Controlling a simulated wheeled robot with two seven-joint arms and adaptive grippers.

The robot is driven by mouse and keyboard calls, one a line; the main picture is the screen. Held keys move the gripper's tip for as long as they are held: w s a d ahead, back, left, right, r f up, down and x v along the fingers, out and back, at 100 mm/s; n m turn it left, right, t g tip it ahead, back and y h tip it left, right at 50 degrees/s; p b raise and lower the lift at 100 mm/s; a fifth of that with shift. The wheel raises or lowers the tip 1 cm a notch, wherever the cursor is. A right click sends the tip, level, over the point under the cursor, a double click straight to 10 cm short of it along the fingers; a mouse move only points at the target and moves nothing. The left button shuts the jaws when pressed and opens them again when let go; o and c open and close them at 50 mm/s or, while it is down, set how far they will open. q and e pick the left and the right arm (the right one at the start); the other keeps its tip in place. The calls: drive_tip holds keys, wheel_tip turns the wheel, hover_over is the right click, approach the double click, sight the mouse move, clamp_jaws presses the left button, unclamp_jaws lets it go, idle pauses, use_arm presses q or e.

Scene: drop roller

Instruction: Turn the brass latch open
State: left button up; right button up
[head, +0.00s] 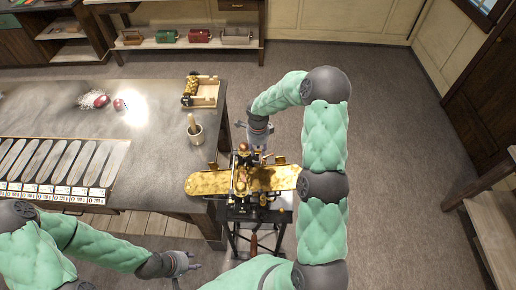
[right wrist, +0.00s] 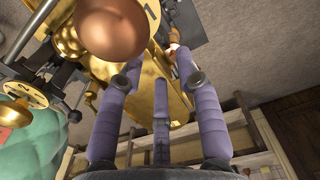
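The drop roller, a machine of brass and black metal (head: 243,186), stands at the table's right end, with a long brass tray across it. My right gripper (head: 258,146) is at its far side. In the right wrist view, its purple fingers (right wrist: 158,75) are apart, with brass parts beyond them and nothing clearly held. A round copper knob (right wrist: 112,25) is close to the camera at upper left, beside a brass plate marked 1 (right wrist: 150,12). I cannot pick out the brass latch for certain. My left gripper (head: 188,271) is open and empty, low in the head view.
The grey table (head: 150,130) holds a mortar with pestle (head: 195,132), a wooden tray with rollers (head: 207,92), red items (head: 98,100) and a row of labelled oval moulds (head: 60,165). A shelf (head: 190,43) stands behind.

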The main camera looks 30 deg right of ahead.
clamp_jaws()
